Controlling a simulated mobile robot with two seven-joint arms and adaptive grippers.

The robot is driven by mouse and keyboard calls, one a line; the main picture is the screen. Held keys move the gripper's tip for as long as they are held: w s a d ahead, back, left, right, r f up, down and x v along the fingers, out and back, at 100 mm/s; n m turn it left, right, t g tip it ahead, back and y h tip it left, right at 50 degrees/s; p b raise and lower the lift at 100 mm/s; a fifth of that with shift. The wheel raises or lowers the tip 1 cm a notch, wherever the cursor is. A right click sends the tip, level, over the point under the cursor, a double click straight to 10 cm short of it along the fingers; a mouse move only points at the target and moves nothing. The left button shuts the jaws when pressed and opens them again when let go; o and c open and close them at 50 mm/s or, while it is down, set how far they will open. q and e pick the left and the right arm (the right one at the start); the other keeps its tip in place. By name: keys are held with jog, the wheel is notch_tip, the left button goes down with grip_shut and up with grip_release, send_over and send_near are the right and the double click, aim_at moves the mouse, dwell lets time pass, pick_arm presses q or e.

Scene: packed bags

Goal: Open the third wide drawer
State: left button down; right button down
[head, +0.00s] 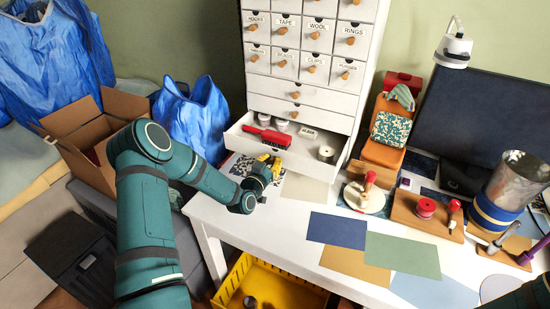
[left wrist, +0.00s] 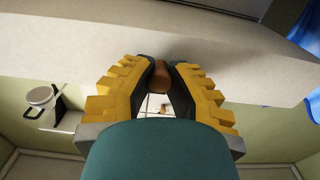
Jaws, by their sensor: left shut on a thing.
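The white cabinet (head: 259,77) has small labelled drawers above and wide drawers below. The third wide drawer (head: 290,159) is pulled out, its inside showing from above. The two wide drawers above it, the upper (head: 315,97) and the lower (head: 318,116), are closed. My left gripper (head: 270,165) is at the front of the open drawer. In the left wrist view its yellow fingers (left wrist: 160,85) are shut on the drawer's brown knob (left wrist: 160,80). The gripper hides that knob in the head view. My right gripper is out of view.
The open drawer holds a red brush (head: 267,135) and a tin-like roll (head: 326,154). Coloured sheets (head: 337,231) lie on the white table (head: 281,240). A yellow crate (head: 232,282) is below the table's front edge, and a cardboard box (head: 75,147) stands left.

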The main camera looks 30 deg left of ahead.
pick_arm(q)
jog(key=shift+s, duration=0.1)
jog(key=c, duration=0.8)
grip_release()
jog(key=s, duration=1.2)
jog(key=shift+d, duration=0.4)
